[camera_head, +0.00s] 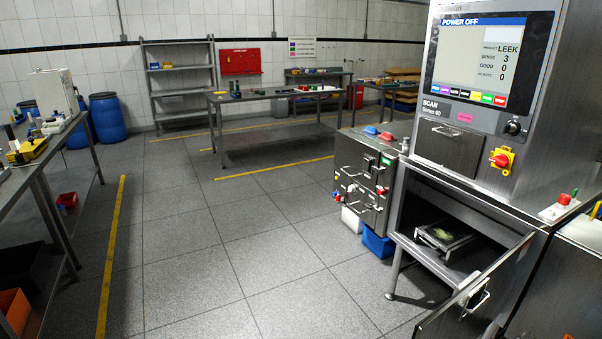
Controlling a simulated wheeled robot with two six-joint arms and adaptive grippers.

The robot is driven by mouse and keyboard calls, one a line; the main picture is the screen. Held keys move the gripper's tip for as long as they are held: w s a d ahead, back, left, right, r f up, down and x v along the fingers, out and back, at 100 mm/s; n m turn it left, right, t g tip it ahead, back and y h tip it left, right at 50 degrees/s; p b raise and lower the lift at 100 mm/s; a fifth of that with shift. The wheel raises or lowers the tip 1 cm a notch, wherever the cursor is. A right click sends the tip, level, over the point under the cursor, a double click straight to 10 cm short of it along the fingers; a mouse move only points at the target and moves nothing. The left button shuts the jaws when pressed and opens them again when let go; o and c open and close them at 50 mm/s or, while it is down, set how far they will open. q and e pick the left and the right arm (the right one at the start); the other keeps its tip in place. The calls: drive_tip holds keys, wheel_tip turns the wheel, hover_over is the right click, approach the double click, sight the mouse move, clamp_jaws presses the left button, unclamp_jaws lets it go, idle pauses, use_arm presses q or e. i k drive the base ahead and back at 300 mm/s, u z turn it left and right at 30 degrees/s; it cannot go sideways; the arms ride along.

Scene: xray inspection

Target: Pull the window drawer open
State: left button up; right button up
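The steel inspection machine (475,184) stands at the right, with a lit screen (490,62) reading "POWER OFF". Below the screen is a flat steel drawer front (449,150) with a thin bar handle near its top; it looks shut, flush with the machine. I cannot read a label that names it as the window drawer. A small pink tag (465,118) sits just above it. Neither of my grippers shows in the head view.
Below, a steel door (475,300) with a latch handle hangs open, and a small tray stand (446,238) sits in the chamber. A red knob on yellow (500,160) is right of the drawer. A steel cabinet (362,175) stands left. The middle floor is clear.

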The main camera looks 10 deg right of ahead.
sight(448, 232)
drive_tip(key=i, duration=2.55)
drive_tip(key=z, duration=1.9)
drive_tip(key=i, duration=0.6)
drive_tip(key=z, duration=0.75)
